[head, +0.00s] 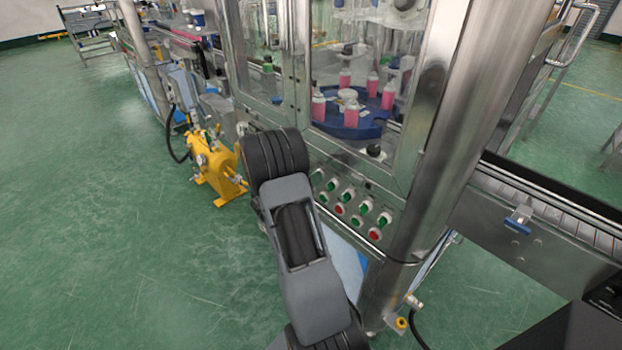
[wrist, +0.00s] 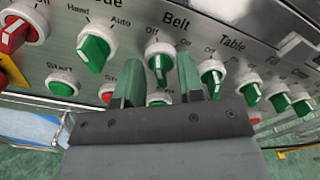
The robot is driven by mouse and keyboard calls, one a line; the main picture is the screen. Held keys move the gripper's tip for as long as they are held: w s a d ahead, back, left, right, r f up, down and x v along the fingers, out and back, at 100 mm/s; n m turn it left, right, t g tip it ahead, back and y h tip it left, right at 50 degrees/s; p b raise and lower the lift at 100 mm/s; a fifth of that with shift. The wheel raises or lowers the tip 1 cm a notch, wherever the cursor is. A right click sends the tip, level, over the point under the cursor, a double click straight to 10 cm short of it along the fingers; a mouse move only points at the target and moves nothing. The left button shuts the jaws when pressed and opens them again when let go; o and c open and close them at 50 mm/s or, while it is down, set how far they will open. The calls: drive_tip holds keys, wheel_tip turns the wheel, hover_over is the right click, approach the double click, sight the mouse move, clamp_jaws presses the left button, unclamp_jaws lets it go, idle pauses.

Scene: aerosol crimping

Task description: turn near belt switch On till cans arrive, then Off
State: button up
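The belt switch (wrist: 159,68) is a green knob on a white collar, under the label "Belt" in the wrist view. "Off" and "On" are printed above it; I cannot tell for sure which one it is set to. My gripper (wrist: 160,78) is open, with one green-grey finger on each side of this knob. I cannot tell whether the fingers touch it. In the head view my gripper is hidden behind my arm. Pink cans (head: 345,78) stand on a blue turntable (head: 345,131) behind the machine's glass. The conveyor belt (head: 545,207) at the right shows no cans.
The Mode switch (wrist: 94,52) is left of the fingers, and the Table switch (wrist: 211,76) is close on the right. A green Start button (wrist: 61,87) is below Mode. A yellow unit (head: 215,168) stands on the floor left of my arm. The green floor at left is clear.

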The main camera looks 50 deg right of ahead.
clamp_jaws()
drive_tip(key=shift+a, duration=0.1)
